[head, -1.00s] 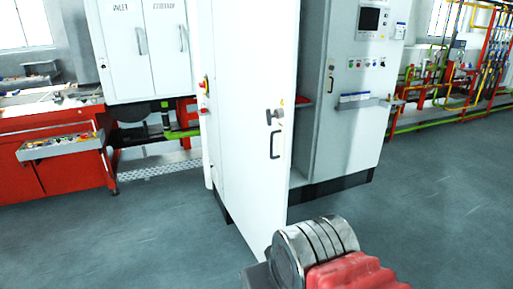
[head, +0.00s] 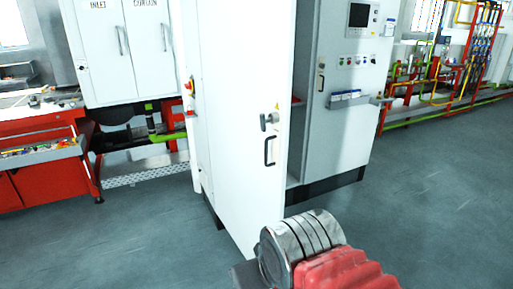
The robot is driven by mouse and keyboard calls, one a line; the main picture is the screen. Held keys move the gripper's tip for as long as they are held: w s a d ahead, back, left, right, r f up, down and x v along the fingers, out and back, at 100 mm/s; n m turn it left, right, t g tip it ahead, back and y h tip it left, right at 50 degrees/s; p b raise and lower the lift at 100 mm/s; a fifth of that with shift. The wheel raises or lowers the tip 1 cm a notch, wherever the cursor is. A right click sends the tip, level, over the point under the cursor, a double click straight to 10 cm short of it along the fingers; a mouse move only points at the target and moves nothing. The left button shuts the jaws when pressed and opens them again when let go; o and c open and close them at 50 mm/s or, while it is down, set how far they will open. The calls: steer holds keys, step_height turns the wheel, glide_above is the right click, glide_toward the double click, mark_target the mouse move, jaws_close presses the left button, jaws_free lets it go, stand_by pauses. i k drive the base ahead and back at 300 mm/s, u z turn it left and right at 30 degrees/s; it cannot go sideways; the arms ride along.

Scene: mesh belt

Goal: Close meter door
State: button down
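The meter door (head: 236,130) is a tall white panel in the middle of the head view. It stands swung open from the grey cabinet (head: 340,125), and a dark gap shows between them. A black pull handle (head: 269,151) and a lock knob (head: 268,121) sit near its right edge. My arm shows at the bottom centre as a silver cylinder and a red ribbed cover, overlapping the door's lower edge in the picture. I cannot tell whether it touches the door. My gripper's fingers are not in view.
A small shelf (head: 350,100) juts from the grey cabinet front. Piping (head: 450,70) stands at the back right. The floor (head: 430,190) at right is clear.

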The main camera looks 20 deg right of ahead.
mark_target(247, 46)
steer(key=i, duration=1.35)
steer(key=u, duration=0.05)
